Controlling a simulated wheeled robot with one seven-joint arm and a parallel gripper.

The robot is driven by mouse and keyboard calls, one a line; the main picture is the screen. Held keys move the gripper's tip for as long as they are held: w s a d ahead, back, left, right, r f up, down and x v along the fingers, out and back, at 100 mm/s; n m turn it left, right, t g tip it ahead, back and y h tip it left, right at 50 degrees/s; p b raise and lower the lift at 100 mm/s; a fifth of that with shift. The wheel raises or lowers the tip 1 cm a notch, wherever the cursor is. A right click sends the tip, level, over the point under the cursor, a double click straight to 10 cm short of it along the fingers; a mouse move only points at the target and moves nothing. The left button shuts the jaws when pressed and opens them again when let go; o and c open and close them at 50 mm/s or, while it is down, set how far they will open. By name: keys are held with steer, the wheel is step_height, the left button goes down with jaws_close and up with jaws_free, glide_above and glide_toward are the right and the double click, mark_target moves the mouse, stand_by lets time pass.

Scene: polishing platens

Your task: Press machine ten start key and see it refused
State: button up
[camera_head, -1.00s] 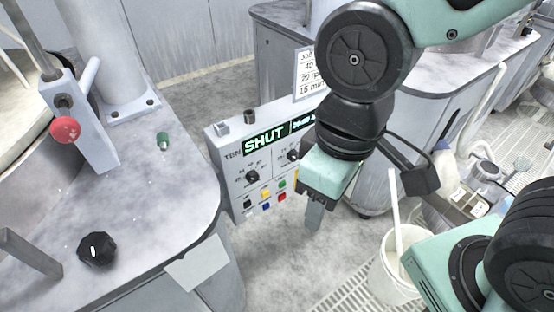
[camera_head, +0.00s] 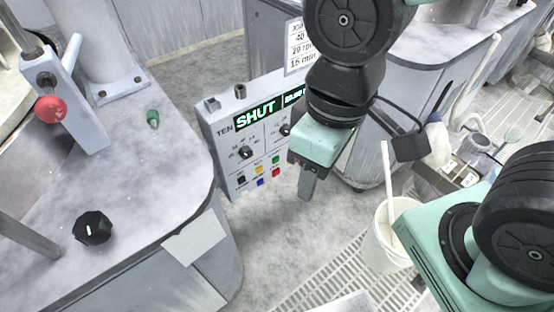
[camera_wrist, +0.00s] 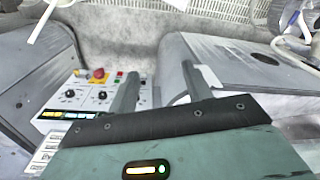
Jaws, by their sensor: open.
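The machine ten control panel (camera_head: 262,139) stands in the middle of the head view, marked TEN. Its lit display (camera_head: 256,115) reads SHUT. Below are dials and small coloured keys, among them a green key (camera_head: 276,160), a yellow key (camera_head: 259,170) and a red key (camera_head: 276,172). Their labels are too small to read. My gripper (camera_head: 306,186) hangs fingers down just right of the keys, apparently apart from them. In the wrist view my gripper (camera_wrist: 165,88) is open with nothing between its fingers. A panel with dials (camera_wrist: 90,93) shows left of them; I cannot tell which machine's it is.
A grey bench (camera_head: 150,185) with a red ball knob (camera_head: 50,108), a black dial (camera_head: 93,228) and a small green item (camera_head: 153,118) fills the left. A white bucket (camera_head: 380,240) with a stick stands at right. Floor grating (camera_head: 325,270) lies between.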

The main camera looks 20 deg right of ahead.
steer(key=shift+c, duration=0.2)
jaws_close()
stand_by(1.6)
